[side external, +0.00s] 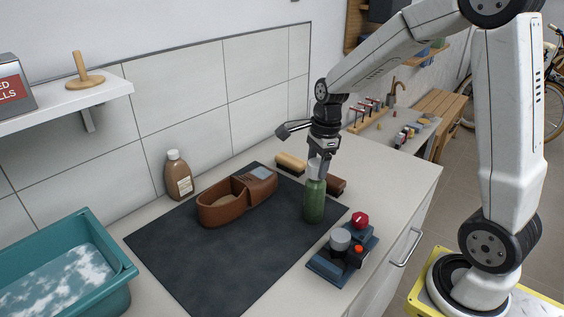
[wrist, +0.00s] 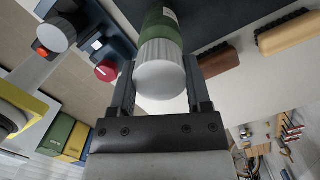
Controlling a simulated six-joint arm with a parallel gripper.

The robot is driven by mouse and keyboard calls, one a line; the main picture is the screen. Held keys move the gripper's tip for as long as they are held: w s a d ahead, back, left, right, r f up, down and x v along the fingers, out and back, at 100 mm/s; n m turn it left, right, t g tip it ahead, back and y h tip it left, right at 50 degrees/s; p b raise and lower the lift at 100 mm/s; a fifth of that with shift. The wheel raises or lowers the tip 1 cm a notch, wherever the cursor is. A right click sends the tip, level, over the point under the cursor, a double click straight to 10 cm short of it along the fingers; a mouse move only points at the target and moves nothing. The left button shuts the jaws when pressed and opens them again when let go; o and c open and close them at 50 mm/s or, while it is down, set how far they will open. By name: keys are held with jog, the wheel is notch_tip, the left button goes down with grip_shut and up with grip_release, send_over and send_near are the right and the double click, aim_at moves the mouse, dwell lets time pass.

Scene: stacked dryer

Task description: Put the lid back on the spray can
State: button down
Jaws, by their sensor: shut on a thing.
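The green spray can (side external: 314,202) stands upright at the right edge of the dark mat. Its green body also shows in the wrist view (wrist: 160,25). The white ribbed lid (wrist: 160,75) is between the two fingers of my gripper (wrist: 160,95), which is shut on it. In the side view my gripper (side external: 318,157) is directly above the can, pointing down, and the lid (side external: 315,170) is at the can's top. The lid lines up with the can and seems to touch it. I cannot tell whether it is fully seated; the fingers hide part of the join.
A blue block with grey and red knobs (side external: 343,252) stands close in front of the can. Brushes (side external: 291,162) lie behind it. A brown leather shoe-like item (side external: 222,205) and bottle (side external: 178,176) are left. The dark mat's front (side external: 225,270) is clear.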

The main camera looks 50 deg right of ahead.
dwell(0.8)
grip_release()
jog(key=shift+r, duration=0.1)
jog(key=shift+r, duration=3.35)
grip_shut()
